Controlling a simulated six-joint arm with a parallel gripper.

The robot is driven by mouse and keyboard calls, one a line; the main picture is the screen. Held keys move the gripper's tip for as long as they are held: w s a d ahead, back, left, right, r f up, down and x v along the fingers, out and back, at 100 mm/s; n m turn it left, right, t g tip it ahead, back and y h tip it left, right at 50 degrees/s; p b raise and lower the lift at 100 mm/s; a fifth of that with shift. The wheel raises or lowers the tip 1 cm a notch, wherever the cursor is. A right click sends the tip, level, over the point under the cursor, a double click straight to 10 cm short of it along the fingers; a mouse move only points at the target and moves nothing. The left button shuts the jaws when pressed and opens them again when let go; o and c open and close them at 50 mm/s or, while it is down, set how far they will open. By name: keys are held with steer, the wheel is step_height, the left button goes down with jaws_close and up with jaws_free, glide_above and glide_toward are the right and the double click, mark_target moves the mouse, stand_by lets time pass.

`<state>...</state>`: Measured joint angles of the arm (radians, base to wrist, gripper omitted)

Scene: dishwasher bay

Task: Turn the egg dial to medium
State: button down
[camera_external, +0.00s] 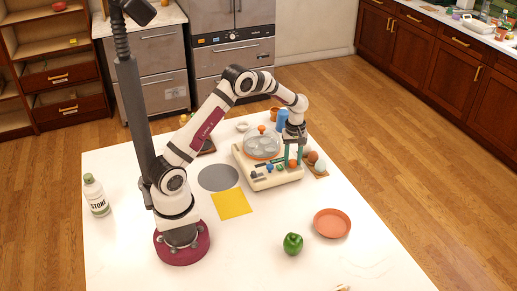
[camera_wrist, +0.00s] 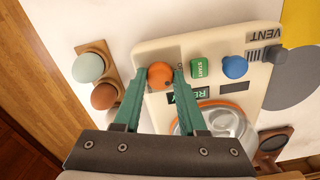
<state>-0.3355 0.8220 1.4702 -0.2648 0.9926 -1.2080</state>
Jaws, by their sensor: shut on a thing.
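The cream egg cooker (camera_external: 262,178) stands on the white table, with a clear domed lid (camera_external: 262,146) over its round tray. In the wrist view, its panel (camera_wrist: 220,47) carries an orange round dial (camera_wrist: 160,75), a green START button (camera_wrist: 199,68), a blue knob (camera_wrist: 235,67) and a grey VENT control (camera_wrist: 274,54). My gripper (camera_wrist: 160,78) is over the dial end of the panel, its green fingers on either side of the orange dial and shut on it. The dial's setting marks are mostly hidden or too small to read.
Eggs (camera_wrist: 88,68) sit in a wooden holder (camera_wrist: 113,59) close beside the cooker. An orange plate (camera_external: 332,223), green pepper (camera_external: 292,243), yellow square (camera_external: 232,204) and grey disc (camera_external: 218,177) lie on the table. A white bottle (camera_external: 95,195) stands at left. The front middle is clear.

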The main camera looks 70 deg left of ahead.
steer(key=m, duration=0.4)
steer(key=shift+m, duration=0.3)
steer(key=m, duration=0.3)
steer(key=shift+m, duration=0.3)
steer(key=m, duration=0.4)
steer(key=shift+m, duration=2)
steer(key=c, duration=0.8)
jaws_free()
steer(key=shift+o, duration=0.2)
